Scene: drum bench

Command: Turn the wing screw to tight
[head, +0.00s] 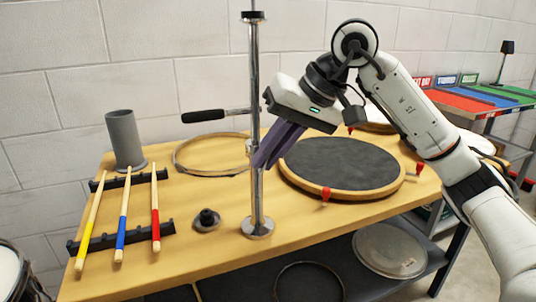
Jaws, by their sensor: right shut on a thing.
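A chrome post (254,75) stands upright on a round base (257,228) on the wooden bench. A rod with a black handle (203,116) reaches left from the post. A small collar (249,147) shows on the post at the height of my fingertips. My right gripper (264,160) comes from the upper right, its purple fingers tilted down to the post. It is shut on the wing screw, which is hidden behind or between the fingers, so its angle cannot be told. My left gripper is not in view.
A drum pad (340,163) with red clamps lies right of the post. Drumsticks (123,215) rest on black racks at left. A small black knob (207,217) sits near the post base.

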